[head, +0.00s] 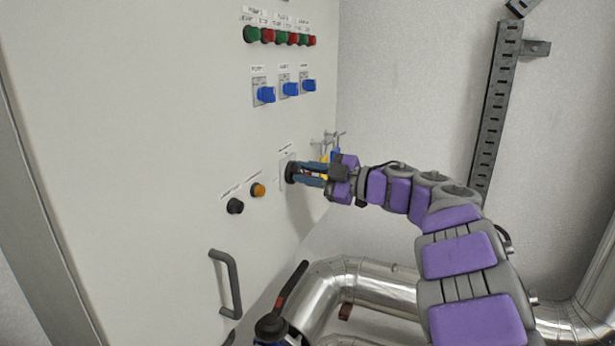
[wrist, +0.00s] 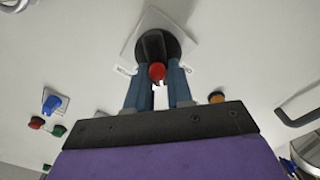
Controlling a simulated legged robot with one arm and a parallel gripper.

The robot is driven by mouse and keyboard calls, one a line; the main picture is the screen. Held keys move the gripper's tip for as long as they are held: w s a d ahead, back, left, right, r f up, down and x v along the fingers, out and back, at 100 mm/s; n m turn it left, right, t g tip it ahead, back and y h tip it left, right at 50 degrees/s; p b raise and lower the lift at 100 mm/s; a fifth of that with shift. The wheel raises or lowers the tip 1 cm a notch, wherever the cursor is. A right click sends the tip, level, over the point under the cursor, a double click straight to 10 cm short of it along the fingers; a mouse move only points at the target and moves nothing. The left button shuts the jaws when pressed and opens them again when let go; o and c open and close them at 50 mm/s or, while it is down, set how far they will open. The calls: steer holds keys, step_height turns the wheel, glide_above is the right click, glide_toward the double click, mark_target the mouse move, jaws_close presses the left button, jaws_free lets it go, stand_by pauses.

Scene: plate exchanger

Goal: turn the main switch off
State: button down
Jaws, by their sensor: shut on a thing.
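The main switch (wrist: 153,45) is a black round rotary knob with a red end on a pale square plate (wrist: 128,50), seen at the top middle of the wrist view. In the head view its black body (head: 290,172) shows on the cabinet's right part, partly hidden by my fingers. My gripper (head: 300,173) reaches in from the right. Its two blue fingers (wrist: 158,75) are on either side of the knob's handle and shut on it. The label beside the switch is partly covered by the fingers, and the handle's exact setting is hard to read.
The white cabinet door (head: 150,120) carries green and red buttons (head: 281,38), three blue selector switches (head: 290,89), an orange button (head: 258,190) and a black knob (head: 235,206). A grey handle (head: 232,285) sticks out below. Silver pipes (head: 350,285) run under my arm.

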steer(key=shift+s+f+n+b, duration=0.1)
steer(key=shift+f+n+b, duration=0.15)
steer(key=shift+n+b, duration=0.9)
steer(key=shift+s+f+n+b, duration=0.15)
steer(key=shift+n+b, duration=0.45)
steer(key=shift+n, duration=1.05)
steer(key=shift+w+f+n+b, duration=0.1)
steer(key=shift+f+n+b, duration=0.2)
steer(key=shift+n+b, duration=0.85)
steer(key=shift+a+n, duration=0.1)
steer(key=shift+n, duration=0.35)
steer(key=c, duration=1)
jaws_free()
steer(key=shift+s, duration=0.1)
steer(key=shift+r, duration=0.1)
steer(key=p+v, duration=0.1)
steer(key=v, duration=1.6)
steer(key=shift+d+p, duration=0.3)
